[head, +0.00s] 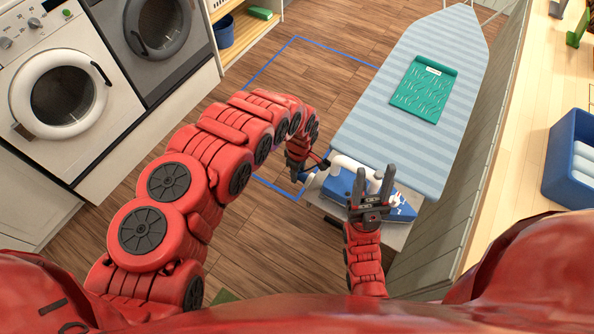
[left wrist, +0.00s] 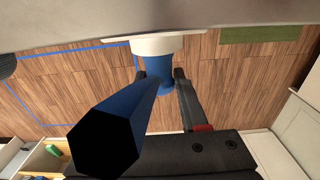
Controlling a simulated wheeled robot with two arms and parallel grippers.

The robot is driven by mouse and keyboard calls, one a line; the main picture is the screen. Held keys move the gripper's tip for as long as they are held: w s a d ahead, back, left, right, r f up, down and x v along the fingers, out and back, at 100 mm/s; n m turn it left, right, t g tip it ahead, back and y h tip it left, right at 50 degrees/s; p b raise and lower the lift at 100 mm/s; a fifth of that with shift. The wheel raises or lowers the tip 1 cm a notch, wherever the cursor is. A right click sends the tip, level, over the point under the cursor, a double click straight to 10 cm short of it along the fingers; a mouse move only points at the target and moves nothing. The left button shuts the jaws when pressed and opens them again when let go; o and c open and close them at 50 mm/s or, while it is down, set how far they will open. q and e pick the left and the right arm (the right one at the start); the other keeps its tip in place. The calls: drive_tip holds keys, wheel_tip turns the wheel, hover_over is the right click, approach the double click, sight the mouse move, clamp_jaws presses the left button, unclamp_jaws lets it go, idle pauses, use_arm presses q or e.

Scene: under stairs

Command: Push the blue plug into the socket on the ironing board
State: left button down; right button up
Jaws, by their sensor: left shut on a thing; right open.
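The blue plug (left wrist: 140,108) shows in the left wrist view as a long blue body with a black six-sided end towards the camera. Its far end meets the white round socket (left wrist: 158,45) at the grey edge above; I cannot tell how deep it sits. My left gripper (left wrist: 163,88) is shut on the plug, a finger on either side. In the head view my left gripper (head: 312,170) is at the near left end of the ironing board (head: 385,135), and the plug is not clearly visible there. My right gripper (head: 374,185) is open and empty, fingers up, in front of the iron.
A blue and white iron (head: 345,187) stands at the board's near end, close to both grippers. Washing machines (head: 60,90) stand at the left. A blue basket (head: 572,160) is on the right counter. The wooden floor between is clear.

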use_arm(q)
drive_tip(key=shift+s+d, duration=0.15)
drive_tip(key=shift+d, duration=0.1)
drive_tip(key=c, duration=0.7)
unclamp_jaws()
drive_tip(key=shift+c, duration=0.2)
drive_tip(key=o, duration=0.4)
drive_tip(key=shift+d, duration=0.15)
drive_tip(key=o, duration=0.3)
drive_tip(key=shift+o, duration=0.2)
drive_tip(key=shift+a, duration=0.2)
drive_tip(key=w+a+b, duration=0.2)
drive_tip(key=w+a, duration=0.2)
drive_tip(key=a, duration=0.1)
drive_tip(key=shift+a, duration=0.3)
